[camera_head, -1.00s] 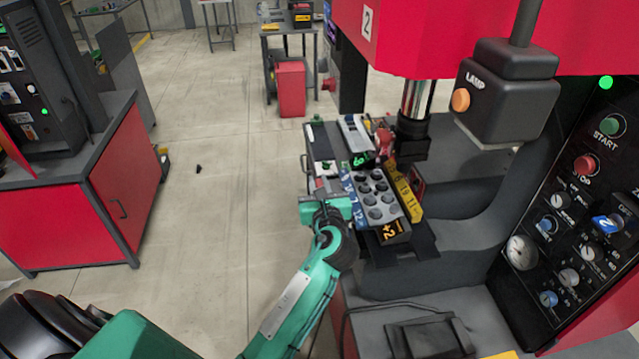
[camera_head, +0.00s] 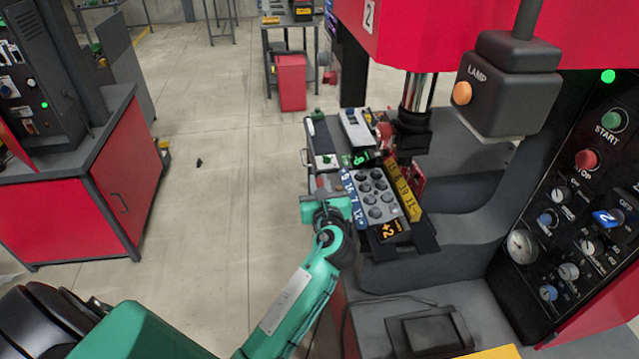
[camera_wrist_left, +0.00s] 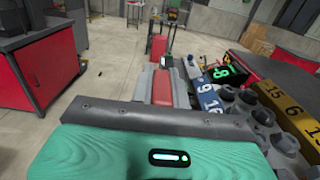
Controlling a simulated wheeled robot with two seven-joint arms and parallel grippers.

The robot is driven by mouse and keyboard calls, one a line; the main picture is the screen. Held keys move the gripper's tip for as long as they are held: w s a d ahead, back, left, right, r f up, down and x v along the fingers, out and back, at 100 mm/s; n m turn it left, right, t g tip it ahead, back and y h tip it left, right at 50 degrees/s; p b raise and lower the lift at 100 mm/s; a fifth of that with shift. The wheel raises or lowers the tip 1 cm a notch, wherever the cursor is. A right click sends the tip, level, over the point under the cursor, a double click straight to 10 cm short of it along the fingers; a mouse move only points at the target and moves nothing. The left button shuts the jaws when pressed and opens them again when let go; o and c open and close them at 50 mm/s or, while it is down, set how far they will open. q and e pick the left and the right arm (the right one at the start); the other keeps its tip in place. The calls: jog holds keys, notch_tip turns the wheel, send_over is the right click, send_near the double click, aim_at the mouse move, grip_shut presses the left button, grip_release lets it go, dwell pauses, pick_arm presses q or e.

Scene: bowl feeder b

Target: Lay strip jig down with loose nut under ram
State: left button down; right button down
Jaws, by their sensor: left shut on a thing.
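My left gripper (camera_head: 326,203) is at the left side of the press table, beside the grey block with rows of round studs (camera_head: 374,193). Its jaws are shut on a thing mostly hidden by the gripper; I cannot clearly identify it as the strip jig. In the left wrist view a red and grey piece (camera_wrist_left: 161,88) shows ahead of the green gripper housing. The ram (camera_head: 413,138) hangs from a shiny rod, behind and right of the studded block. I cannot make out a loose nut. My right gripper is not in view.
A blue numbered strip (camera_head: 354,196) and a yellow numbered strip (camera_head: 404,190) flank the studded block. A grey device (camera_head: 355,129) stands behind. The lamp box (camera_head: 507,85) overhangs at right, before the control panel (camera_head: 575,215). Open floor lies left.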

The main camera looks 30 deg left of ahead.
pick_arm(q)
jog(key=shift+f, duration=0.15)
jog(key=c, duration=1.3)
grip_release()
